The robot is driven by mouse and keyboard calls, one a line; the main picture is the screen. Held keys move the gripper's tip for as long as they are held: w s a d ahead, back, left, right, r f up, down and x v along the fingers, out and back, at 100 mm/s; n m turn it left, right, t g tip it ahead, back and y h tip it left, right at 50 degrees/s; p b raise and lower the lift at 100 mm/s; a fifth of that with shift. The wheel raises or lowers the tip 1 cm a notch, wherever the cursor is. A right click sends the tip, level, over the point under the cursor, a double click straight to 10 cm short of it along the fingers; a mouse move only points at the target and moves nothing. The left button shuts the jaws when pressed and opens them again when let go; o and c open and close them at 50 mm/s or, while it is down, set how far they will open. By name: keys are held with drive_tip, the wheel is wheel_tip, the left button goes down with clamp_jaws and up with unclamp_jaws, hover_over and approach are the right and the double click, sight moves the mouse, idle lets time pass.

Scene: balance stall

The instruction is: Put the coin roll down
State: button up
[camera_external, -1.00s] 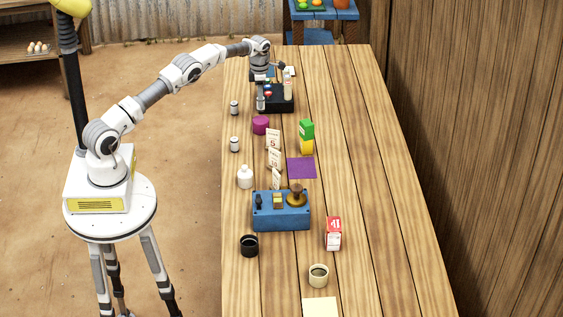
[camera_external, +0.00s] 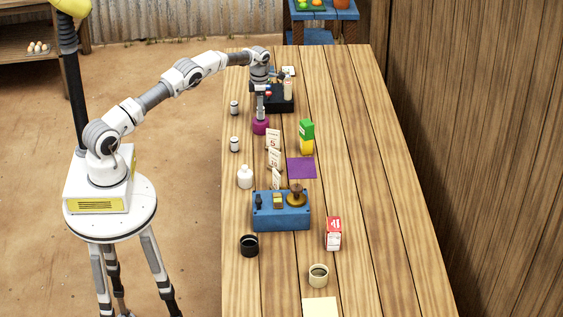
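My gripper (camera_external: 261,105) points down at the far left part of the table, just above or at the purple round container (camera_external: 260,127). A small pale grey upright shape shows at its lower end. I cannot tell whether this is the coin roll or the gripper's fingers. The fingers are too small to make out, and I cannot pick out the coin roll for certain. The gripper's lower end overlaps the purple container's top in this view, so contact cannot be judged.
A black tray (camera_external: 285,104) with small items stands behind the gripper. The table's right side (camera_external: 370,200) is clear.

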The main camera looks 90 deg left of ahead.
wheel_tip(320, 180, up, 12)
drive_tip(key=p, duration=0.1)
drive_tip(key=shift+r, duration=0.2)
idle(0.4)
